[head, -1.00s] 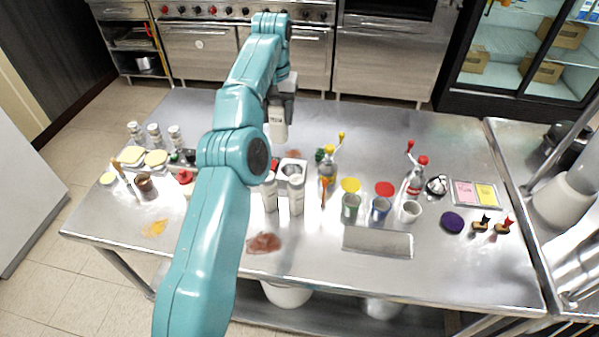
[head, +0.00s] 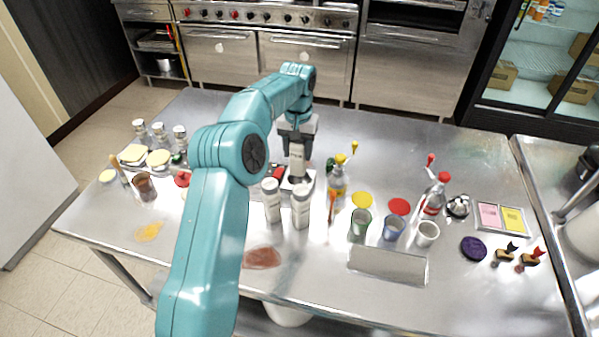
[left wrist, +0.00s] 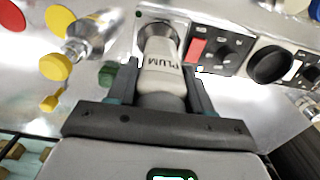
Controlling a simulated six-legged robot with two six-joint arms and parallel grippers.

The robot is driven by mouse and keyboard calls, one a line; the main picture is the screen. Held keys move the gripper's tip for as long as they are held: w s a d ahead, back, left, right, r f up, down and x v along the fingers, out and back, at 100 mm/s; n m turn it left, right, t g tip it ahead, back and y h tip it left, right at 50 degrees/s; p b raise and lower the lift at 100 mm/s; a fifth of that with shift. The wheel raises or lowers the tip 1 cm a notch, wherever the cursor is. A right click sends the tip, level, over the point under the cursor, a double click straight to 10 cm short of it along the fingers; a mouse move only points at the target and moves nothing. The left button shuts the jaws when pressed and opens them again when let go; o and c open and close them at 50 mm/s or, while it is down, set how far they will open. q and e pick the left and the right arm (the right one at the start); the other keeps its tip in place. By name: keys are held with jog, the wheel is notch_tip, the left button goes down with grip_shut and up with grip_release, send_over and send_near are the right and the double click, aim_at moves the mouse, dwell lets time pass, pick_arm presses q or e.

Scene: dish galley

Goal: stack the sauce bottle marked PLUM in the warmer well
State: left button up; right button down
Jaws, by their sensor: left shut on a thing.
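The sauce bottle marked PLUM (left wrist: 162,66) is pale with a dark grey lower band. My left gripper (head: 297,140) is shut on it; in the left wrist view the fingers (left wrist: 160,88) lie along both its sides. In the head view the bottle (head: 297,160) is about upright over the warmer (head: 308,181), a small pale box. In the left wrist view the bottle's far end is at the round metal warmer well (left wrist: 161,29). I cannot tell how deep it sits. My right gripper is not in view.
Two pale bottles (head: 272,203) (head: 301,208) stand close in front of the warmer. A bottle with a yellow top (head: 338,180) stands just right. Several cups, including a green one (head: 360,222), stand farther right. The back of the steel table (head: 400,140) is clear.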

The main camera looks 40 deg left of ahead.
aim_at(299, 168)
pick_arm(q)
jog(key=shift+s+d+f, duration=0.1)
jog(key=shift+d+f, duration=0.2)
jog(key=shift+f, duration=0.5)
jog(key=f, duration=0.4)
jog(key=shift+a+p, duration=0.25)
jog(key=shift+p, duration=0.05)
jog(key=shift+f, duration=0.35)
jog(key=shift+d, duration=0.2)
jog(key=shift+a+f, duration=0.15)
jog(key=shift+f, duration=0.1)
jog(key=o, duration=1.2)
